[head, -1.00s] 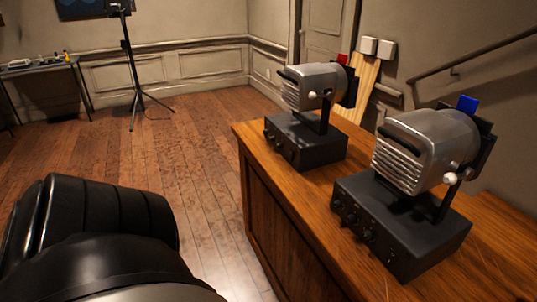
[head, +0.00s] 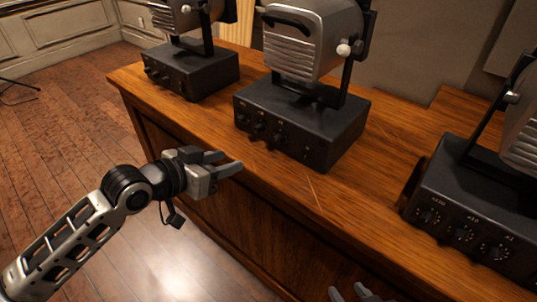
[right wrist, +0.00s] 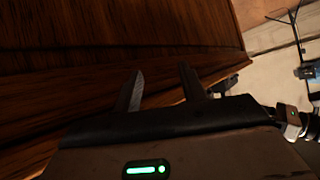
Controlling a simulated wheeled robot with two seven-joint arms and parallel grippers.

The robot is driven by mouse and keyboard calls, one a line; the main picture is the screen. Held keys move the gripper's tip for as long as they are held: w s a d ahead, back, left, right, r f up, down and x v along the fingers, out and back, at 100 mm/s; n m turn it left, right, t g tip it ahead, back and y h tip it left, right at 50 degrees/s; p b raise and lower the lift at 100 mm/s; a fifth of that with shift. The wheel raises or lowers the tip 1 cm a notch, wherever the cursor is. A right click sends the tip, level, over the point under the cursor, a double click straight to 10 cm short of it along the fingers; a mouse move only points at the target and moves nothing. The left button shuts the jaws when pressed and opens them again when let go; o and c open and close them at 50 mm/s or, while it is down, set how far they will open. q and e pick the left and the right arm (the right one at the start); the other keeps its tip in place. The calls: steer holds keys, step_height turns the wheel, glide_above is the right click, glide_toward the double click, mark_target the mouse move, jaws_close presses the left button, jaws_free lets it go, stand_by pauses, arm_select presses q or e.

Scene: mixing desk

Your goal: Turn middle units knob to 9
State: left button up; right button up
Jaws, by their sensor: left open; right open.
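The middle unit (head: 300,128) is a black box with a silver lamp (head: 312,40) on top. It stands on the wooden desk, and a row of small dark knobs (head: 260,126) runs along its front; their settings are too small to read. My left gripper (head: 232,168) is open and empty near the desk's front edge, just in front of the middle unit and apart from it. My right gripper (head: 350,293) shows only its fingertips at the bottom of the head view. In the right wrist view my right gripper (right wrist: 160,88) is open and empty, with dark wood beyond it.
A left unit (head: 190,68) and a right unit (head: 470,225) with labelled knobs stand on the same desk (head: 350,205). Bare desk top lies between the middle and right units. Open wooden floor (head: 60,130) lies to the left.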

arm_select(q)
steer(key=w+r, duration=0.1)
steer(key=r, duration=0.1)
steer(key=b, duration=0.2)
glide_toward(275, 139)
steer(key=shift+m, duration=0.3)
steer(key=x, duration=0.8)
steer(key=shift+w+f, duration=0.1)
steer(key=shift+w, duration=0.1)
steer(key=shift+g+p, duration=0.3)
jaws_close()
